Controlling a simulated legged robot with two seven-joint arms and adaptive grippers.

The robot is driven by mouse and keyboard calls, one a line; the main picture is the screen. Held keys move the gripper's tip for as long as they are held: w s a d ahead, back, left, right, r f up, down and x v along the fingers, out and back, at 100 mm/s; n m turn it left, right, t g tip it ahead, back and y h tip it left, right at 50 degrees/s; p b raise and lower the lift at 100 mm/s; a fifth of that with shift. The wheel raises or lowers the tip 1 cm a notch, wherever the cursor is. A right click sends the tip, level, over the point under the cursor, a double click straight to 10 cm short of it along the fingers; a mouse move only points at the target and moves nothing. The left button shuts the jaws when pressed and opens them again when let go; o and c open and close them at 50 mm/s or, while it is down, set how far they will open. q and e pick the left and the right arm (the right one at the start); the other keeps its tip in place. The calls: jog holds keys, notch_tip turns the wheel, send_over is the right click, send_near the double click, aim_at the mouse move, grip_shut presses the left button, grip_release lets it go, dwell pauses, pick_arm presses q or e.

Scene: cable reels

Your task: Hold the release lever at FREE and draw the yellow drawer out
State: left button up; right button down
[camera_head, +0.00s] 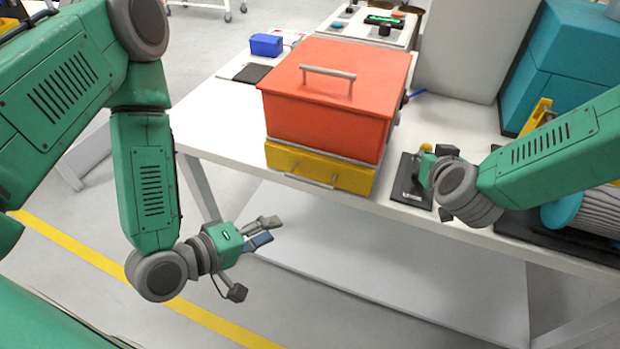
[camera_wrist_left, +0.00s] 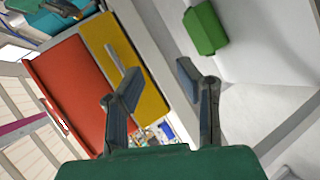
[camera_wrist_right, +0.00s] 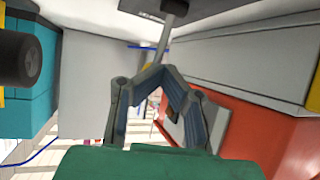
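The yellow drawer (camera_head: 290,161) sits at the bottom of a red cabinet (camera_head: 330,105) on the table. It looks flush with the cabinet front and has a silver bar handle (camera_head: 309,181). My left gripper (camera_head: 268,231) is open and empty, in front of and below the drawer. In the left wrist view the drawer (camera_wrist_left: 140,72) and its handle (camera_wrist_left: 115,54) lie beyond the fingers. My right gripper (camera_wrist_right: 165,75) has its fingertips closed together on the upper end of the release lever (camera_wrist_right: 163,42), a grey rod. The fingers hide the lever's end. Its dark base plate (camera_head: 408,190) lies right of the cabinet; its markings are unreadable.
A cable reel (camera_head: 597,210) stands at the right of the table (camera_head: 222,126). A blue box (camera_head: 266,44) and a dark pad (camera_head: 250,73) lie behind left. A green box (camera_wrist_left: 205,28) shows in the left wrist view. The space before the drawer is clear.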

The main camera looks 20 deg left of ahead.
aim_at(309, 179)
pick_arm(q)
notch_tip(309, 179, up, 5)
jog(key=w+n+t, duration=0.2)
jog(key=n+t, duration=0.1)
jog(key=n, duration=0.1)
jog(key=x, duration=1.1)
jog(key=shift+w+a+f, duration=0.15)
jog(key=shift+w+a, duration=0.1)
jog(key=shift+w, duration=0.05)
grip_shut()
